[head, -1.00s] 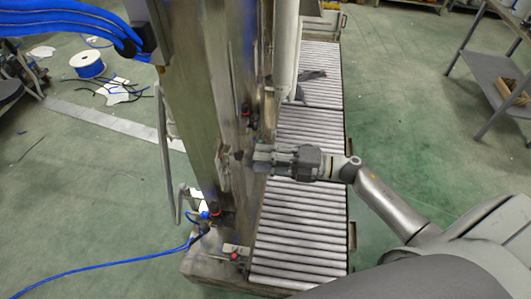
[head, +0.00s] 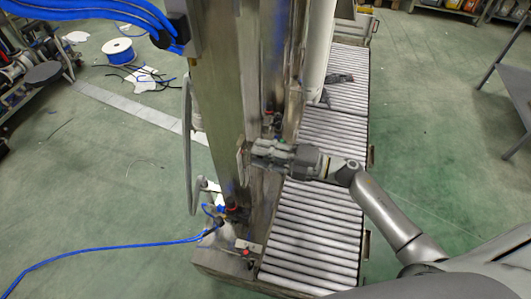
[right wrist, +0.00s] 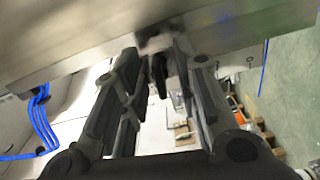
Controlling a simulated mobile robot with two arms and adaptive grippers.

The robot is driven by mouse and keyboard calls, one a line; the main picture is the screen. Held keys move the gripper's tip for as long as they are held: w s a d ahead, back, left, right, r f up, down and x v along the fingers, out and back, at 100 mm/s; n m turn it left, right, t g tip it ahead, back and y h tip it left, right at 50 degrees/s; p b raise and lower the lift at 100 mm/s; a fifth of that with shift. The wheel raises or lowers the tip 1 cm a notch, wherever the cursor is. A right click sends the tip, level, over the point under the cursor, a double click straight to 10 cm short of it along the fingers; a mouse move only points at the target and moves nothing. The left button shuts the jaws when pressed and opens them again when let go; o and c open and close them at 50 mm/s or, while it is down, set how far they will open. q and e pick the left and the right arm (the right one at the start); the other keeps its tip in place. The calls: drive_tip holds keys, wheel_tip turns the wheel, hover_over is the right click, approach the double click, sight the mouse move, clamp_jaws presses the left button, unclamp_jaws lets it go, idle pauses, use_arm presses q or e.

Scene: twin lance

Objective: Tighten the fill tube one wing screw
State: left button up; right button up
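In the right wrist view a small dark part that looks like the wing screw (right wrist: 158,75) hangs under a metal beam (right wrist: 70,62). My right gripper (right wrist: 158,50) has its two fingers apart, one on each side of this part. A gap shows on both sides of it lower down; contact near the tips is unclear. In the head view my right gripper (head: 253,153) points left at a small plate (head: 241,162) on the steel column (head: 215,110). The screw itself is hidden or too small there. My left gripper is not recognisable in view.
A roller conveyor (head: 315,215) runs along the column's right side, with a white vertical tube (head: 318,45) and a dark grey part (head: 338,78) farther back. Blue hoses (head: 100,258) lie at the lower left. A grey table (head: 510,90) stands at the right; green floor between is clear.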

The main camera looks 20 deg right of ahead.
drive_tip(key=shift+c, duration=0.3)
clamp_jaws()
drive_tip(key=shift+r+m+p, duration=0.2)
drive_tip(key=shift+m+p, duration=0.4)
drive_tip(key=shift+p, duration=0.2)
drive_tip(key=shift+m+p, duration=1)
drive_tip(key=shift+m, duration=0.1)
drive_tip(key=shift+f+m, duration=0.15)
drive_tip(key=shift+m, duration=0.35)
